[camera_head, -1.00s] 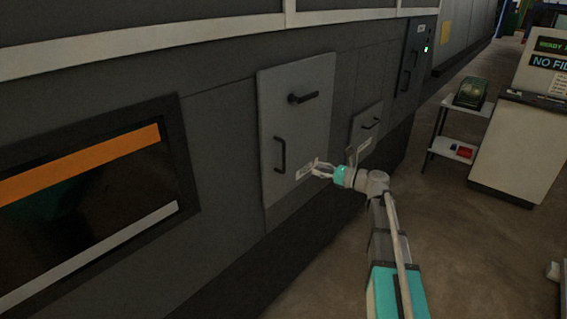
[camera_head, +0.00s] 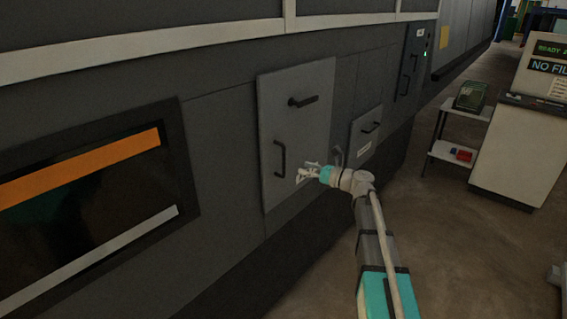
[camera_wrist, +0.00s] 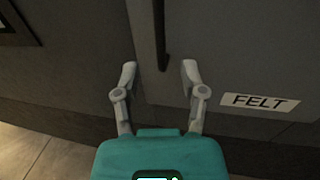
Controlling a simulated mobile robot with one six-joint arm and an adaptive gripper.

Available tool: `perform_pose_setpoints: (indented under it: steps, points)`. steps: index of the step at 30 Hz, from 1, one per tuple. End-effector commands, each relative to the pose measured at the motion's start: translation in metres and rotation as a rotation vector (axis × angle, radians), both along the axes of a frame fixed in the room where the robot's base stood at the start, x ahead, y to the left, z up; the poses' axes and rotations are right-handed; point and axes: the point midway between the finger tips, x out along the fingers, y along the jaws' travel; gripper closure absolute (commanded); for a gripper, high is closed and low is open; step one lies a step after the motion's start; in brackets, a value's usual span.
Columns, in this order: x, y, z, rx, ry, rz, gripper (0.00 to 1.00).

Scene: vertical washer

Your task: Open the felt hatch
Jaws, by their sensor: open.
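The felt hatch (camera_head: 318,115) is a closed grey panel on the dark machine front. It has a dark lever handle (camera_head: 303,101) near its top and a vertical bar handle (camera_head: 280,157) lower left. In the wrist view a white label (camera_wrist: 260,102) reads FELT. My gripper (camera_head: 306,171) is open and empty, in front of the hatch's lower part, to the right of the bar handle in the head view. In the wrist view, the bar handle's lower end (camera_wrist: 161,50) appears between the fingertips (camera_wrist: 160,72). I cannot tell the remaining depth gap. My gripper partly covers the label in the head view.
A smaller hatch (camera_head: 366,127) with its own handle is to the right. A dark window (camera_head: 85,205) with an orange strip is at left. A small shelf cart (camera_head: 452,157) and a light console (camera_head: 515,150) stand at right. The floor between is clear.

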Motion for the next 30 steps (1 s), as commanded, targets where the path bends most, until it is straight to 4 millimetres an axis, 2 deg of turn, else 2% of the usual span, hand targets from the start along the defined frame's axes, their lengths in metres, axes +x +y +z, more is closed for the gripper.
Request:
perform_pose_setpoints:
  steps: [6, 15, 21, 30]
  points:
    - [0.020, 0.030, 0.000, 0.000, 0.000, 0.004, 0.46]
    - [0.042, 0.063, 0.000, 0.000, 0.000, 0.003, 0.46]
    - [0.048, 0.074, 0.000, 0.000, 0.000, 0.003, 0.46]
    - [0.049, 0.076, 0.000, 0.000, 0.000, 0.002, 0.46]
